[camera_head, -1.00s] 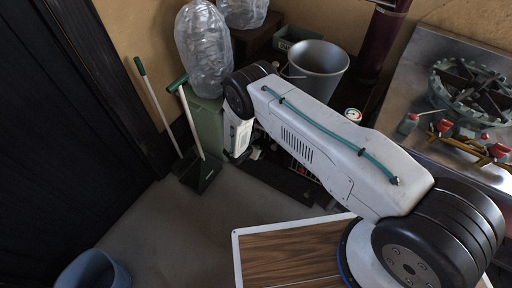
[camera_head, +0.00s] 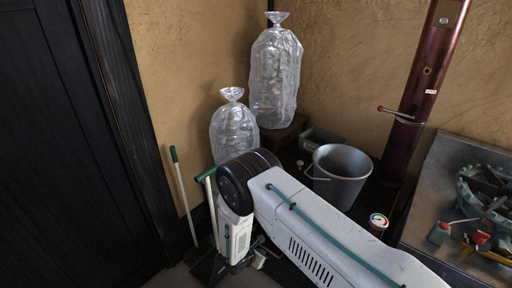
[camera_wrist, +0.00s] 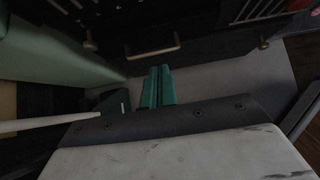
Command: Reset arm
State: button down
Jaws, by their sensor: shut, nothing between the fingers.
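My arm (camera_head: 330,235) reaches from the lower right of the head view to a dark joint near the middle, with its white wrist part (camera_head: 236,235) hanging down from there. In the wrist view my gripper (camera_wrist: 159,72) shows two teal fingers side by side, shut with nothing between them. The fingers are above the pale floor (camera_wrist: 235,85), in front of a dark unit with a metal handle (camera_wrist: 153,48). The fingertips cannot be made out in the head view.
Two clear plastic bags (camera_head: 275,75) (camera_head: 234,130) stand by the clay wall. A grey bucket (camera_head: 340,175), a dark red column (camera_head: 430,80) and a metal bench (camera_head: 465,180) are to the right. A green-handled broom (camera_head: 183,195) leans left, near the black door (camera_head: 60,150).

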jog(key=s+d+r+m+g+h, duration=0.1)
jog(key=s+d+m+h, duration=0.1)
jog(key=s+d, duration=0.2)
jog(key=s+d+r+m+g, duration=0.3)
jog(key=d+r+m, duration=0.15)
jog(key=r, duration=0.75)
jog(key=s+d+r+m+g, duration=0.2)
jog(key=s+d+r+m, duration=0.3)
jog(key=r, duration=0.8)
jog(key=s+d+r+m+g, duration=0.1)
jog(key=d+r+m+g, duration=0.35)
jog(key=r, duration=0.75)
jog(key=s+d+r+m+t+y, duration=0.2)
jog(key=s+r+m+y, duration=0.2)
jog(key=s+r, duration=0.6)
jog(key=s+d+r+m+t+y, duration=0.3)
jog(key=s+r+m, duration=0.5)
jog(key=r, duration=0.5)
jog(key=s, duration=0.2)
jog(key=shift+s+d+y, duration=0.35)
jog(key=shift+y, duration=0.05)
